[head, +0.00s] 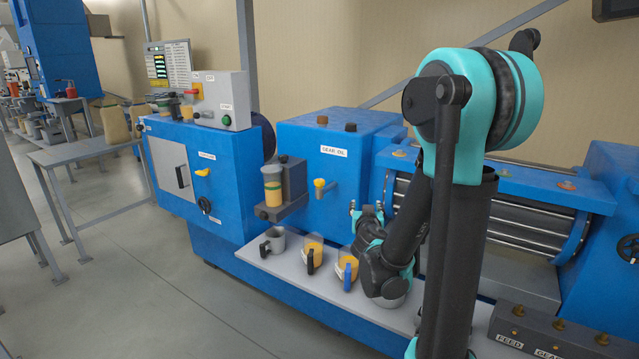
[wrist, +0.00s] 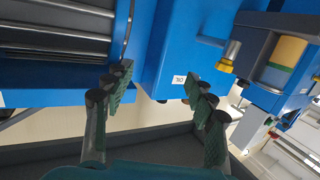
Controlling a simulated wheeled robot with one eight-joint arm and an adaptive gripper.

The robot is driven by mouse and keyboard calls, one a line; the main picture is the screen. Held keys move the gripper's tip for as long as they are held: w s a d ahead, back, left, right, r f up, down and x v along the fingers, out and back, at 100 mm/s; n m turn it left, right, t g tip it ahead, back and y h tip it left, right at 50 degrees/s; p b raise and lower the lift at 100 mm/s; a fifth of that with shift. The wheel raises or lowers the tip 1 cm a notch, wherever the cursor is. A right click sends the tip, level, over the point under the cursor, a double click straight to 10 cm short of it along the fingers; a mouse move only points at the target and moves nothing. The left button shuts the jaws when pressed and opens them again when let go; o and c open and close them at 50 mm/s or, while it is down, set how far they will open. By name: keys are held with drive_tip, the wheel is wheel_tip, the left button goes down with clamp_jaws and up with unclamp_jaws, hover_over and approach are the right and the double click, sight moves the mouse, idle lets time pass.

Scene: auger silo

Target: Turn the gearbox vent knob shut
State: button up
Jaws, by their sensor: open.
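The blue gearbox housing (head: 300,150) carries a label reading GEAR OIL. On its top stand a brown knob or cap (head: 322,120) and a black one (head: 351,127); I cannot tell from any marking which is the vent knob. My gripper (head: 367,210) is in front of the housing's right side, below its top, fingers up. In the wrist view, which looks upside down, my gripper (wrist: 163,93) is open and empty, with the blue housing (wrist: 185,45) and its small white label (wrist: 178,79) beyond the fingers. Neither cap shows clearly there.
A yellow tap (head: 320,183) sticks out of the housing front, beside an oil sight glass (head: 273,188). Below, a grey shelf (head: 300,282) holds a grey mug (head: 273,240) and jugs with yellow liquid (head: 312,252). A ribbed roller section (head: 520,230) lies right of the housing.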

sight(321, 184)
drive_tip(key=w+a+n+t+y, duration=0.1)
drive_tip(key=w+a+n+y, duration=0.15)
drive_tip(key=a, duration=0.25)
drive_tip(key=w+a+n+t+y, duration=0.1)
drive_tip(key=a+y, duration=0.2)
drive_tip(key=a, duration=0.3)
drive_tip(key=w+a, duration=0.1)
drive_tip(key=w, duration=1)
drive_tip(key=w+a, duration=0.1)
drive_tip(key=w, duration=0.5)
drive_tip(key=shift+w+a+f, duration=0.15)
drive_tip(key=shift+a+f, duration=0.15)
drive_tip(key=shift+a, duration=0.05)
drive_tip(key=c, duration=1.2)
